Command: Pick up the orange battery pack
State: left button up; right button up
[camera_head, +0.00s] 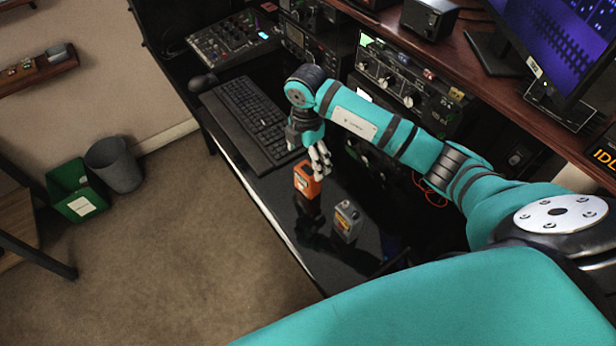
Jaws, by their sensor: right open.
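The orange battery pack (306,181) stands upright on the black glossy desk, just right of the keyboard's near end. My right gripper (320,166) comes down over it from above, with its fingers open at the pack's upper right side. I cannot tell whether the fingers touch the pack. My left gripper is not in view.
A grey battery pack (347,221) stands on the desk (272,192) nearby. A black keyboard (249,123) lies to the left. Radio units (402,84) stand behind my arm. The desk's front edge is close, with open floor beyond it.

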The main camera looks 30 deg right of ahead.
aim_at(308, 170)
jog(key=shift+f, duration=0.2)
jog(key=shift+s+a+f, duration=0.1)
jog(key=shift+f, duration=0.2)
jog(key=f, duration=0.1)
jog(key=f+p, duration=0.1)
jog(key=f, duration=0.1)
jog(key=shift+s+f+p, duration=0.25)
jog(key=shift+f+p, duration=0.05)
jog(key=shift+p, duration=0.05)
jog(key=shift+f, duration=0.5)
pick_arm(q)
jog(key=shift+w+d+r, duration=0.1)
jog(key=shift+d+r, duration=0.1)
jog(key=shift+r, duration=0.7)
pick_arm(e)
jog(key=c, duration=1.5)
